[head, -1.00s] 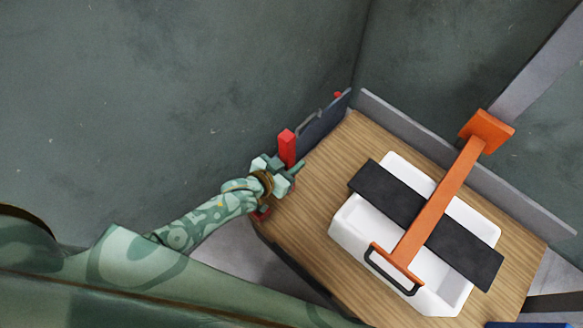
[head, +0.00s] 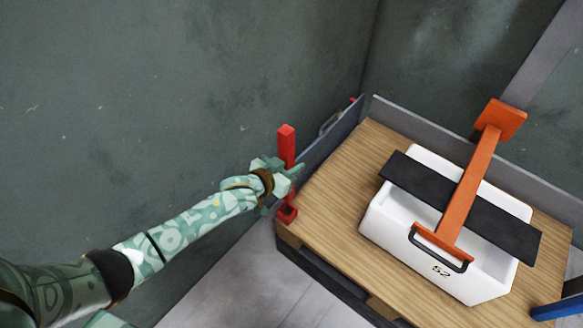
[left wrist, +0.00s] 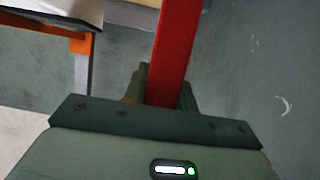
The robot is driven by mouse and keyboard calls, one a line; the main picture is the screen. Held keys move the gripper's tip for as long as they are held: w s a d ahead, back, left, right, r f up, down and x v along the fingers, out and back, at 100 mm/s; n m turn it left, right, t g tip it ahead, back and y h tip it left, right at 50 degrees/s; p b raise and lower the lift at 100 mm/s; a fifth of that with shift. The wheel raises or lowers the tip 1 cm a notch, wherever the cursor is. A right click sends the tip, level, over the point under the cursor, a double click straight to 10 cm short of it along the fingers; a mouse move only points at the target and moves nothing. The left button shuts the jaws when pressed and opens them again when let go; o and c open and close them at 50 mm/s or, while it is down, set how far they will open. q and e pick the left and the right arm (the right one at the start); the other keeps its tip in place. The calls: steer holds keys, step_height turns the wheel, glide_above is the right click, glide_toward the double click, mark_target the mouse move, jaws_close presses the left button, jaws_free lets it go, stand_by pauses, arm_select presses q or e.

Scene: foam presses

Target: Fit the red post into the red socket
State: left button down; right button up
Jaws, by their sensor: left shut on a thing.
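My left gripper (head: 285,178) is shut on the red post (head: 287,143), which stands about upright with its upper part above the fingers. In the left wrist view the post (left wrist: 174,50) rises from between the fingers. The red socket (head: 287,213) is at the near left corner of the wooden board, just below the gripper in the head view. My right gripper is not in view.
A wooden board (head: 335,185) bears a white crate (head: 385,235) crossed by a black slab (head: 410,178) and an orange clamp bar (head: 468,185). A blue-grey panel (head: 335,138) edges the board behind the post, with a grey rail (head: 430,130) at the back. Open floor lies front left.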

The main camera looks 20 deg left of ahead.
arm_select(q)
steer(key=shift+s+a, duration=0.1)
steer(key=shift+s, duration=0.1)
steer(key=shift+w+f, duration=0.15)
steer(key=shift+f, duration=0.1)
steer(key=shift+r, duration=0.15)
steer(key=shift+f, duration=0.25)
step_height(320, 180, down, 4)
steer(key=b, duration=0.2)
steer(key=shift+f+b, duration=0.25)
steer(key=shift+b, duration=0.05)
steer(key=shift+f+b, duration=0.3)
steer(key=shift+f, duration=0.2)
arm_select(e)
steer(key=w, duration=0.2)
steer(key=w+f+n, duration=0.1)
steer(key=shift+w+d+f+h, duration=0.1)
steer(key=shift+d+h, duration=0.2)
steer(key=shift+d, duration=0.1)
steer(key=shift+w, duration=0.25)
